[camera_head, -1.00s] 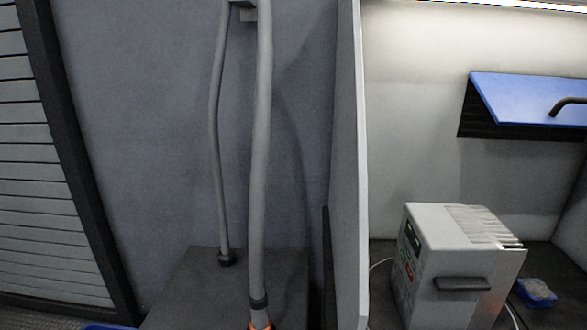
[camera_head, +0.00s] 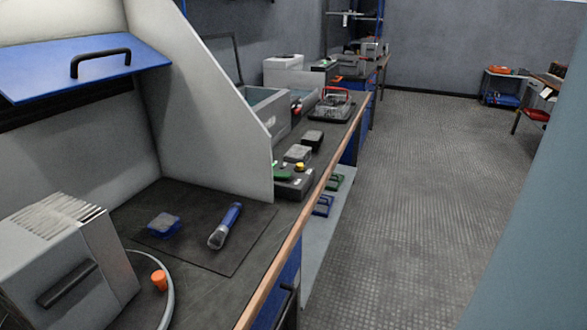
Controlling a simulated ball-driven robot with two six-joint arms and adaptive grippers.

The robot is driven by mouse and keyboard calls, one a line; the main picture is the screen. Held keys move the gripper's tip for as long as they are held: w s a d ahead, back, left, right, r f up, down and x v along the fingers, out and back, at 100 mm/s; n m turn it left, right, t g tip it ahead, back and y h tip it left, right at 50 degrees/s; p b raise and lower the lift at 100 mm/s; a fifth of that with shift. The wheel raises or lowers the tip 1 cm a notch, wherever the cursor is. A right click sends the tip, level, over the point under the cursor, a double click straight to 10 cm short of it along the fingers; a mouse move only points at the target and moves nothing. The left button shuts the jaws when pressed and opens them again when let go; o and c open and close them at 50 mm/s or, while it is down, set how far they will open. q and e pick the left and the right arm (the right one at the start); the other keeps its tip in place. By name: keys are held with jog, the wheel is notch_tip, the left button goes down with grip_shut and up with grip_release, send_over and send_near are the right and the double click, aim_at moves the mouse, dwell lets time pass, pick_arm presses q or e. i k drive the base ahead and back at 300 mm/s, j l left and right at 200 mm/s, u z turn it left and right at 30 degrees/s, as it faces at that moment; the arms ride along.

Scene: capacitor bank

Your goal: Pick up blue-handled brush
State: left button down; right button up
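The blue-handled brush (camera_head: 225,226) lies on a dark mat (camera_head: 222,262) on the bench, inside a booth with pale side walls. Its blue handle points away and its pale bristle end points toward the front. Nothing touches it. Neither of my grippers shows in the head view.
A small blue box (camera_head: 164,223) lies left of the brush. The booth's side wall (camera_head: 205,100) rises behind the brush. The floor (camera_head: 420,190) at right is open.

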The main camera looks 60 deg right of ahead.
aim_at(215, 241)
jog(key=z, duration=1.3)
jog(key=i+l+u, duration=0.3)
jog(key=l, duration=0.3)
jog(key=i, duration=0.1)
